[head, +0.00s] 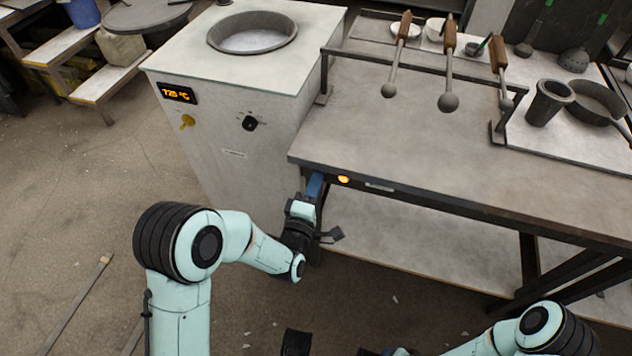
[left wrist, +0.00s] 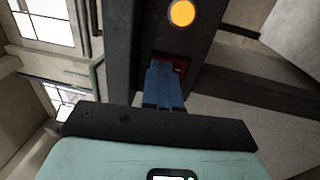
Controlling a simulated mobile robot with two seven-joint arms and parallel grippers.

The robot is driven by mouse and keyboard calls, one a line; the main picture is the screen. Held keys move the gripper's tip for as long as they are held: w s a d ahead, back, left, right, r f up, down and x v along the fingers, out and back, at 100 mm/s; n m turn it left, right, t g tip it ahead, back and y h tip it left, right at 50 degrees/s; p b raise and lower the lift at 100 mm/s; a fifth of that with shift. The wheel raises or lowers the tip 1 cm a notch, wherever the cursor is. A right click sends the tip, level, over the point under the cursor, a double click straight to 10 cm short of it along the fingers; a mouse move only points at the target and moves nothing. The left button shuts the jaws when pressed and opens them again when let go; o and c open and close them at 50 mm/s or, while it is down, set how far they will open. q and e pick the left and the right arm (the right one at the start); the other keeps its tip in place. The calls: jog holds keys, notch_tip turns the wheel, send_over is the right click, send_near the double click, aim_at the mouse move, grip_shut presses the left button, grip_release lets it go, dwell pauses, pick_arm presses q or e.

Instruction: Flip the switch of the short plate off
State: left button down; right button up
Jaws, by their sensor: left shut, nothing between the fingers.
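My left gripper (head: 315,183) is at the front edge of the metal table, near its left corner. Its blue fingers are shut with nothing between them. In the left wrist view the fingertips (left wrist: 165,72) reach a red switch piece (left wrist: 181,67) set in the dark table rail. The fingers cover most of the switch, so I cannot tell its position or whether they touch it. An orange lamp (head: 343,179) beside it is lit; it also glows in the left wrist view (left wrist: 182,13). Of my right arm, links show at the bottom right; its finger state is unclear.
A furnace (head: 220,125) with a lit display (head: 178,94) and a black knob (head: 250,123) stands left of the table (head: 400,140). Several ladles hang on a rack (head: 430,72) at the back. A dark cup (head: 549,103) and pan (head: 597,103) stand at right.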

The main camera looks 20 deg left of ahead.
pick_arm(q)
jog(key=shift+w, duration=0.1)
jog(key=s+f+p, duration=0.1)
jog(key=s+p, duration=0.4)
jog(key=s, duration=0.8)
jog(key=shift+a+f, duration=0.2)
jog(key=shift+a, duration=0.05)
pick_arm(e)
jog(key=s+a+r, duration=0.3)
jog(key=r, duration=0.3)
jog(key=shift+a+r+n+g+y, duration=0.2)
jog(key=shift+r+n+g+y, duration=0.1)
jog(key=shift+g+y, duration=0.1)
jog(key=shift+s+f, duration=0.1)
